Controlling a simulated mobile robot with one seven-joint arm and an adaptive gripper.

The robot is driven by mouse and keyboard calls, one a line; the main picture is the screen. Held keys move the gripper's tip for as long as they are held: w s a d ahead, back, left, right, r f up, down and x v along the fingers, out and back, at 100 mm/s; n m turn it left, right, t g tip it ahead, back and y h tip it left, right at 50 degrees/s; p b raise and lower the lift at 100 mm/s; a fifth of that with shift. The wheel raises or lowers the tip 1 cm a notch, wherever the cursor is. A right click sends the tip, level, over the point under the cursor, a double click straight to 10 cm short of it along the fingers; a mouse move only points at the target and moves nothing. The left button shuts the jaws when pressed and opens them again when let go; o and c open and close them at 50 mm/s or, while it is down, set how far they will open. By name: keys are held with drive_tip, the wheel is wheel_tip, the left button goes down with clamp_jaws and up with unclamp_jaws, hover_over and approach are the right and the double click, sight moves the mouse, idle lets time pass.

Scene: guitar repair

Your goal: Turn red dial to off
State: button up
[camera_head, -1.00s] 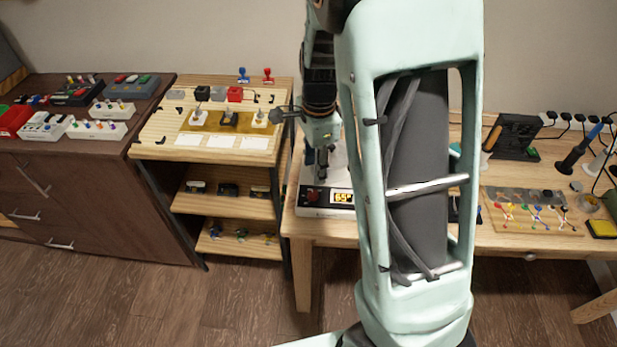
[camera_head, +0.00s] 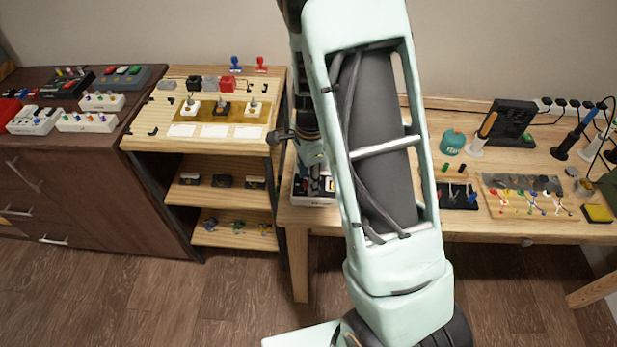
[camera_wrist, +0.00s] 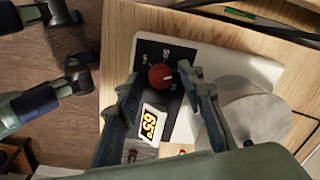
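The red dial (camera_wrist: 160,77) is a round knob on the black panel of a white device (camera_wrist: 228,62), seen in the wrist view. A lit display (camera_wrist: 150,123) beside it shows yellow digits that look like 65. My gripper (camera_wrist: 159,80) is open, with one fingertip on each side of the dial. I see a gap on both sides, and cannot tell how far the tips are above the panel. In the head view, my arm mostly hides the device (camera_head: 300,190), and I cannot make out the dial there.
The device stands near the left end of a wooden workbench (camera_head: 470,222). A wooden shelf unit (camera_head: 150,143) with small parts stands close on the left. A soldering stand (camera_head: 510,122), a teal container (camera_head: 452,141) and a parts board (camera_head: 528,208) lie to the right.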

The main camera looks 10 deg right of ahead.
clamp_jaws()
drive_tip(key=shift+n, duration=0.3)
drive_tip(key=n+b, duration=0.2)
drive_tip(key=n, duration=0.2)
drive_tip(key=shift+d+f+n, duration=0.1)
drive_tip(key=shift+n, duration=0.2)
drive_tip(key=n+b, duration=0.1)
drive_tip(key=n, duration=0.5)
drive_tip(key=shift+y+b, duration=0.3)
drive_tip(key=shift+b, duration=0.1)
drive_tip(key=n+g, duration=0.1)
drive_tip(key=n, duration=0.5)
drive_tip(key=shift+w+n, duration=0.1)
drive_tip(key=shift+n, duration=0.3)
drive_tip(key=n, duration=0.6)
